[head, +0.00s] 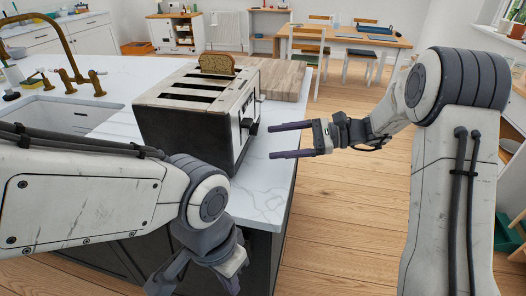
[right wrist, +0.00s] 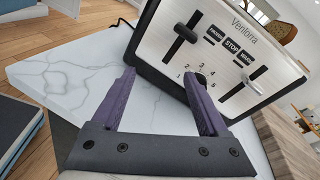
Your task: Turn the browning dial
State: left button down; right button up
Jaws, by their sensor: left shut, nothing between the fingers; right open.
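A metal toaster (head: 180,118) with dark sides and a slice of bread (head: 216,64) in one slot stands on the white counter. In the right wrist view its front panel (right wrist: 222,50) shows tilted, with two levers, a row of buttons and numbers around the dark browning dial (right wrist: 201,79). The dial is partly hidden behind one finger. My right gripper (head: 271,141) is open and empty in front of the panel; its fingertips (right wrist: 160,77) point at the toaster, not around the dial. My left gripper (head: 229,283) is shut and low, before the counter's near side, partly cut off.
A wooden board (head: 284,80) lies behind the toaster. A sink (head: 60,116) with a brass tap (head: 68,45) is at the left. The counter's edge runs below my right gripper, with open wooden floor beyond. A dining table (head: 345,40) stands far back.

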aim_at(254, 129)
jog(key=w+d+m+t, duration=0.1)
jog(key=w+d+f+m+t+y, duration=0.1)
jog(key=w+d, duration=0.1)
jog(key=w+d+t+b, duration=0.1)
jog(key=w+d, duration=0.1)
jog(key=shift+w+f+m, duration=0.1)
jog(key=shift+f+m, duration=0.25)
jog(key=shift+m, duration=0.05)
jog(key=x, duration=0.9)
jog(key=shift+w+a+r+p, duration=0.1)
jog(key=shift+a+r+p, duration=0.05)
jog(key=shift+a+p, duration=0.15)
jog(key=shift+d, duration=0.1)
grip_shut()
